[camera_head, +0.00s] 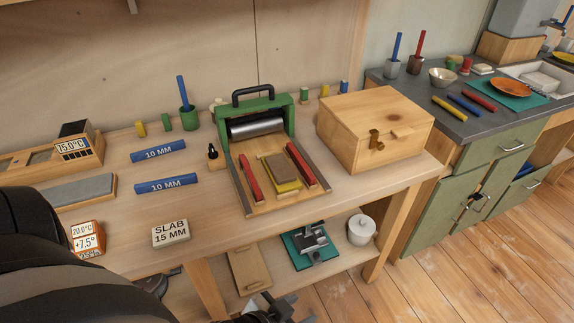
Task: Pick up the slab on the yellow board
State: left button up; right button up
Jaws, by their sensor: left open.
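The slab (280,166) is a tan-brown rectangular block. It lies on the yellow board (287,188), whose front edge shows below it. Both are on the wooden bed of the green roller press, between two red strips (251,180) (301,165), in front of the metal roller (257,128). My left gripper (296,308) is at the bottom edge of the picture, partly cut off, in front of and below the tabletop. It is open, well apart from the slab, with nothing seen between its fingers. My right gripper is not in view.
A wooden box (375,130) with a latch stands right of the press. Blue 10 MM bars (166,185) and a SLAB 15 MM block (171,233) lie to the left. A lower shelf holds a white pot (361,230). The table's front strip is mostly clear.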

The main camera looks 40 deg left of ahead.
aim_at(282, 178)
jog(key=u, duration=0.5)
jog(key=i, duration=0.45)
jog(key=u, duration=1.85)
